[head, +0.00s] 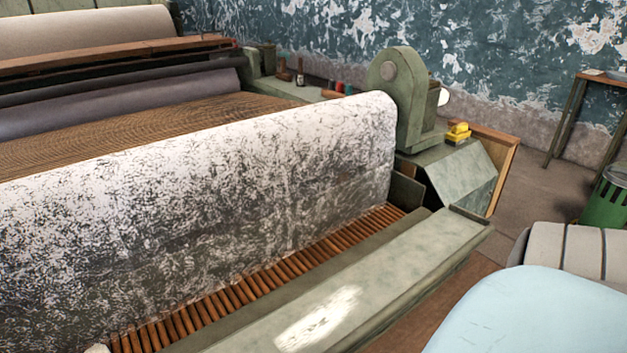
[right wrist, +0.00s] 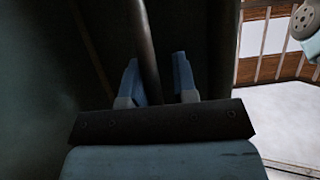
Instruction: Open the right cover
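A green metal cover (head: 462,178) with a slanted front sits at the right end of the machine in the head view. It appears closed, though its far side is hidden. My right gripper (right wrist: 157,82) shows only in the right wrist view. Its two blue fingers are apart, with a dark rod (right wrist: 146,45) showing between them. Gaps show on both sides of the rod, and I cannot tell whether it lies between the fingertips or beyond them. Dark surfaces surround the gripper on the left. My left gripper is in neither view.
A pale speckled sheet (head: 250,190) slopes over the wooden slats (head: 270,278). A green rail (head: 380,285) runs along the front. A yellow object (head: 457,133) rests above the cover. A wooden panel (head: 505,165) stands behind it, and a green bin (head: 607,200) at far right.

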